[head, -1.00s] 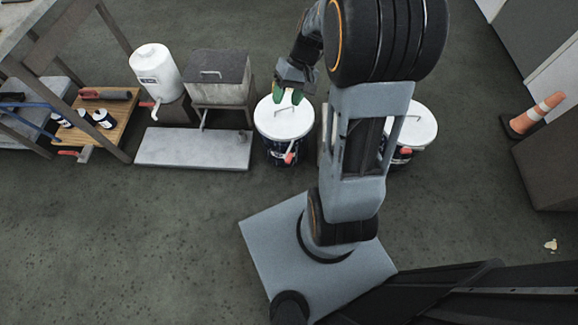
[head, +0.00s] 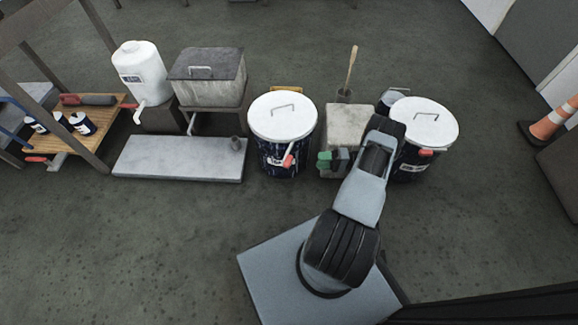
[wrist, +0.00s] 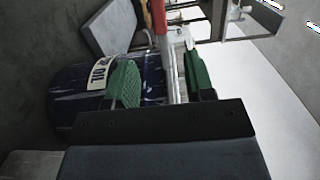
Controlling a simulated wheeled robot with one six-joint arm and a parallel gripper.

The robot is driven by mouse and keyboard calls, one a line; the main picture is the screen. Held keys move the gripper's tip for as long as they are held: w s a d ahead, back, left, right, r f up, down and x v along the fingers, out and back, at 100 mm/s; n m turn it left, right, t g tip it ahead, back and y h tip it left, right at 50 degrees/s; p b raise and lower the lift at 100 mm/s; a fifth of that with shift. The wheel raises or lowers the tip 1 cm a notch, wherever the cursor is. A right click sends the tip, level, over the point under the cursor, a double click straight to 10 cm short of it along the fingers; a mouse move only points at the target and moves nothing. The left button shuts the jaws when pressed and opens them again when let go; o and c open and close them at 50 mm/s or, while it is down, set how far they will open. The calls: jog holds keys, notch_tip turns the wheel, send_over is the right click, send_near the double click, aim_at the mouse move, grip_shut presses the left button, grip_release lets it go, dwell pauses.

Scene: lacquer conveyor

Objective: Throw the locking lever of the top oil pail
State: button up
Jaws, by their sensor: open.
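The oil pail (head: 270,152) is dark blue with a white lid (head: 270,120) and stands left of my arm in the head view. Its locking lever (head: 289,156) is white with a red grip and sits on the pail's near side. My gripper (head: 324,160), with green finger pads, is open just right of this pail, pointing left. In the wrist view the pail (wrist: 75,95) lies sideways with its OIL label showing. There the lever's red grip (wrist: 159,15) and white arm appear between the two green fingers in the picture; contact cannot be told.
A second white-lidded pail (head: 422,118) stands right, partly behind my arm. A grey block (head: 347,124) and a brush handle (head: 351,68) are between the pails. A pale slab (head: 180,160), a grey bin (head: 208,85) and a white jug (head: 140,70) are left. The near floor is clear.

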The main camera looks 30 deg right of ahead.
aim_at(291, 162)
jog(key=b+x, duration=0.1)
jog(key=x, duration=1.2)
jog(key=shift+a+f+b, duration=0.15)
jog(key=shift+f+b, duration=0.05)
jog(key=shift+b, duration=0.1)
jog(key=shift+c, duration=0.5)
grip_shut()
